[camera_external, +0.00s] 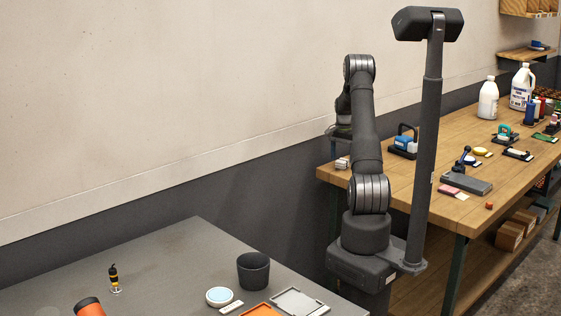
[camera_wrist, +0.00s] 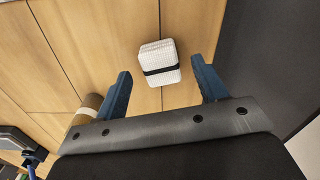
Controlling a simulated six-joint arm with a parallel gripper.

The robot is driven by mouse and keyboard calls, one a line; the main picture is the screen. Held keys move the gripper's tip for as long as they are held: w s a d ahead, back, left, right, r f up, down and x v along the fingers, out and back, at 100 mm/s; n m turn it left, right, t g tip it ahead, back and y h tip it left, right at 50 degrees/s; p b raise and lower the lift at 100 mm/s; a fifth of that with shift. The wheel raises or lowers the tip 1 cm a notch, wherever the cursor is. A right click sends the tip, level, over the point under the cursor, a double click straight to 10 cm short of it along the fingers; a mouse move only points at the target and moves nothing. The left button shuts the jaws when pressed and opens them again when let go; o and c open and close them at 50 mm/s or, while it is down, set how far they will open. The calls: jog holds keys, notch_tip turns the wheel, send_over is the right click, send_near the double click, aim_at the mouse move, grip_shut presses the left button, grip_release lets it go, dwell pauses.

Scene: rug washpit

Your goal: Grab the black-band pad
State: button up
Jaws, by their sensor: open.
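The black-band pad (camera_wrist: 158,56) is a white, textured block with a dark band around its middle. In the wrist view it sits on the wooden bench top, ahead of and between my two blue fingers. My gripper (camera_wrist: 160,80) is open and empty, and the pad lies beyond the fingertips, apart from both. In the external view a small pale block (camera_external: 342,162), which looks like the same pad, is at the bench's near left corner. My gripper is mostly hidden behind my arm there.
A brown cylindrical thing (camera_wrist: 88,108) lies close to the left finger in the wrist view.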

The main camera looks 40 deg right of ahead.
notch_tip(320, 180, down, 3)
jog(key=shift+d+r, duration=0.1)
jog(key=shift+r, duration=0.05)
jog(key=c, duration=1)
jog(key=shift+c, duration=0.2)
